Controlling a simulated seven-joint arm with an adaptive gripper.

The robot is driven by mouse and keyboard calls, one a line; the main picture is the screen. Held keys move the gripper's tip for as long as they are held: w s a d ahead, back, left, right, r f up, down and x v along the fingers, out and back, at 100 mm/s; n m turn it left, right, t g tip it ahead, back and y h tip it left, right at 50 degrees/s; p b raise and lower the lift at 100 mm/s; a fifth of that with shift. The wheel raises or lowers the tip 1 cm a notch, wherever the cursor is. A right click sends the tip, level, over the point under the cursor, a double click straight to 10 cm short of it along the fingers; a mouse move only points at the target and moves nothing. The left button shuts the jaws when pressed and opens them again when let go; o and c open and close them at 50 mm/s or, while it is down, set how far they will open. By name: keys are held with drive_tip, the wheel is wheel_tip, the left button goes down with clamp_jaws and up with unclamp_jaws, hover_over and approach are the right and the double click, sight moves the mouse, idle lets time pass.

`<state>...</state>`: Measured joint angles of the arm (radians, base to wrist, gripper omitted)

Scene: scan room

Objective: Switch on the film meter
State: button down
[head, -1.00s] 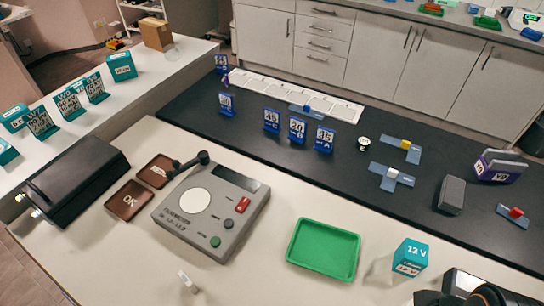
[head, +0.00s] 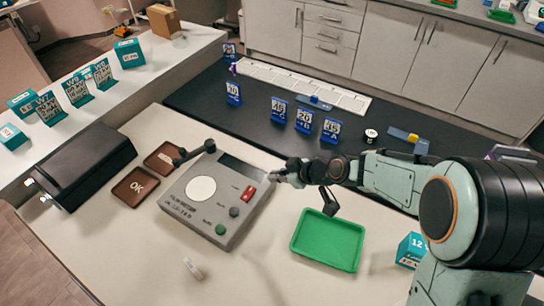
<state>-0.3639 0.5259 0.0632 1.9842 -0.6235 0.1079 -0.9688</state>
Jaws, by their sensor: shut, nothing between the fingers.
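The film meter (head: 178,208) is a grey box on the white table in the head view. It has a white round disc, a dark display strip, a red rocker switch (head: 248,192), a dark round button (head: 234,212) and a green round button (head: 220,229). A black jointed arm rises at its back edge. My gripper (head: 277,176) is shut and empty. It points left, just right of the meter's upper right corner and near the red switch. I cannot tell its height or whether it touches the meter. The display looks dark.
A green tray (head: 294,244) lies right of the meter, below my arm. Two brown trays (head: 118,192), one marked OK, and a black box (head: 70,180) stand to the left. A teal 12 V box (head: 403,250) is at the right. Numbered blue cards (head: 304,121) stand behind.

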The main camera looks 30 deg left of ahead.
drive_tip(key=shift+s+a+f, duration=0.2)
drive_tip(key=shift+s, duration=0.05)
hover_over(252, 194)
wheel_tip(252, 194, down, 8)
drive_tip(key=shift+r, duration=0.25)
drive_tip(key=shift+w+f, duration=0.25)
drive_tip(key=shift+f, duration=0.85)
drive_tip(key=shift+w+f, duration=0.1)
drive_tip(key=shift+f, duration=0.5)
